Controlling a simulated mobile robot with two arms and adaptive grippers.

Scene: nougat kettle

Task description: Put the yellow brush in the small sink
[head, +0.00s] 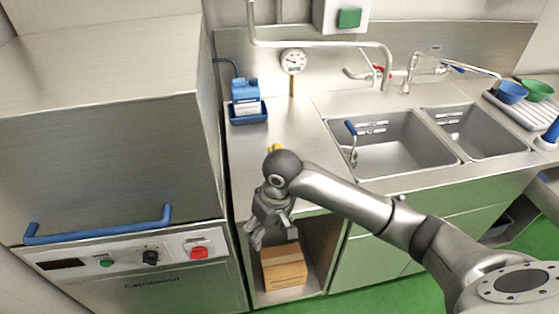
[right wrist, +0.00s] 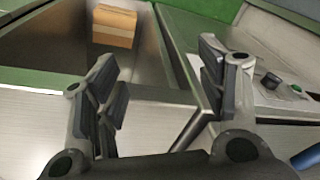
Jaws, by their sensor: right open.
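A small yellow thing (head: 276,148), perhaps part of the yellow brush, shows on the steel counter just behind my right arm's wrist joint in the head view. The rest of it is hidden by my arm. The small sink (head: 478,137) is the right basin of the steel double sink, and it looks empty. My right gripper (head: 271,238) is open and empty, pointing down at the counter's front edge, in front of the open shelf. Its spread fingers also show in the right wrist view (right wrist: 160,90), with no brush between them. My left gripper is not in view.
A larger sink (head: 385,150) holds a blue-handled utensil (head: 351,128). A blue bottle in a tray (head: 248,116) stands at the back left. A cardboard box (head: 284,267) sits in the shelf below. A tall steel machine (head: 110,130) bounds the left. Taps (head: 408,75) rise behind the sinks.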

